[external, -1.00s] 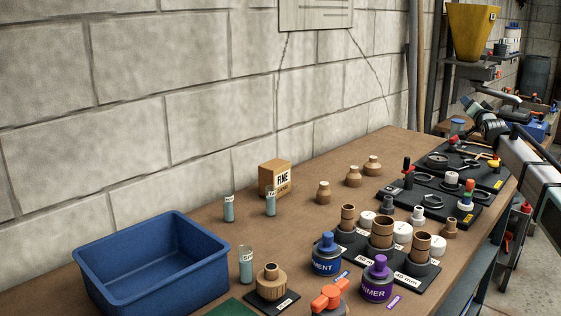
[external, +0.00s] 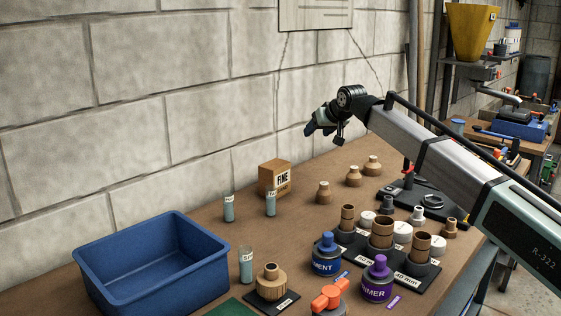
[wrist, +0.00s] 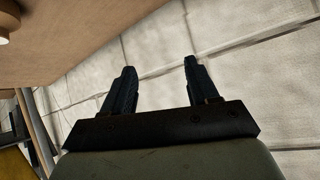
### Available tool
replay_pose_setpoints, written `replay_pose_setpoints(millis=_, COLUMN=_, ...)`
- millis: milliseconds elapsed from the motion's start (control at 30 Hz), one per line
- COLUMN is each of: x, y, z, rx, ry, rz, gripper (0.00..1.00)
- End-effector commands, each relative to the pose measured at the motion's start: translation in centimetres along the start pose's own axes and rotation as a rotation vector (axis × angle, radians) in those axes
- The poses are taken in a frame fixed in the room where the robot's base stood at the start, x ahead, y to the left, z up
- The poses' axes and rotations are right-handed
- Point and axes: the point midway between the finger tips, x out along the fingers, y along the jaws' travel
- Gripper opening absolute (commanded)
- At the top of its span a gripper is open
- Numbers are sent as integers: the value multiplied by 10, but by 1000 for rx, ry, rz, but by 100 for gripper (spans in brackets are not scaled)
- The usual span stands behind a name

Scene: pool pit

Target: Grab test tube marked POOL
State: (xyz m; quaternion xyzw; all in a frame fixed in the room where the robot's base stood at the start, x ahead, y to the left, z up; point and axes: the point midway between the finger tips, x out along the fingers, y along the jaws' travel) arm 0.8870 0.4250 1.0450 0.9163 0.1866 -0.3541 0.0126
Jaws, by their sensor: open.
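Three small test tubes with bluish-grey contents and white labels stand upright on the bench in the external view: the left tube (external: 229,209), the right tube (external: 270,204) beside the FINE SAND box, and the front tube (external: 246,266). Their labels are too small to read surely, so I cannot tell which is marked POOL. My gripper (external: 314,128) is in the air above the bench, up and right of the tubes, pointing left. In the wrist view my gripper (wrist: 160,65) is open and empty, with the block wall behind its fingers. No tube shows there.
A blue bin (external: 155,262) stands at the bench's left. The FINE SAND box (external: 270,180) stands behind the right tube. A wooden fitting (external: 271,284), a blue-capped can (external: 326,256) and a purple-capped can (external: 378,281) stand at the front.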

Motion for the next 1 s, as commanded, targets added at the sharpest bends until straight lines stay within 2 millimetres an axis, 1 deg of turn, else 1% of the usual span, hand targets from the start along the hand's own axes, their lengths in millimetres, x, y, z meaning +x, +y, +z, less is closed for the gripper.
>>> replay_pose_setpoints(millis=33, x=-3, y=-34, z=7, rx=-47, ry=-43, rz=-26, gripper=59)
replay_pose_setpoints(millis=67, x=-5, y=-51, z=12, rx=-73, ry=-70, rz=-39, gripper=59)
replay_pose_setpoints(millis=100, x=-9, y=-73, z=19, rx=-111, ry=-105, rz=-56, gripper=59)
replay_pose_setpoints(millis=167, x=-16, y=-107, z=30, rx=-167, ry=-158, rz=-84, gripper=59)
replay_pose_setpoints(millis=200, x=-22, y=-128, z=38, rx=-206, ry=-192, rz=-103, gripper=59)
replay_pose_setpoints(millis=267, x=-32, y=-160, z=50, rx=-265, ry=-243, rz=-131, gripper=59)
replay_pose_setpoints(millis=300, x=-38, y=-180, z=59, rx=-303, ry=-276, rz=-149, gripper=59)
replay_pose_setpoints(millis=367, x=-49, y=-207, z=71, rx=-358, ry=-322, rz=-175, gripper=59)
replay_pose_setpoints(millis=400, x=-56, y=-224, z=79, rx=-393, ry=-350, rz=-192, gripper=59)
replay_pose_setpoints(millis=500, x=-73, y=-257, z=95, rx=-466, ry=-407, rz=-227, gripper=59)
replay_pose_setpoints(millis=633, x=-88, y=-283, z=110, rx=-531, ry=-456, rz=-257, gripper=59)
replay_pose_setpoints(millis=700, x=-93, y=-290, z=114, rx=-550, ry=-471, rz=-265, gripper=59)
replay_pose_setpoints(millis=767, x=-93, y=-293, z=117, rx=-558, ry=-478, rz=-269, gripper=59)
replay_pose_setpoints(millis=867, x=-86, y=-296, z=123, rx=-562, ry=-482, rz=-271, gripper=59)
replay_pose_setpoints(millis=1000, x=-65, y=-298, z=134, rx=-561, ry=-482, rz=-270, gripper=59)
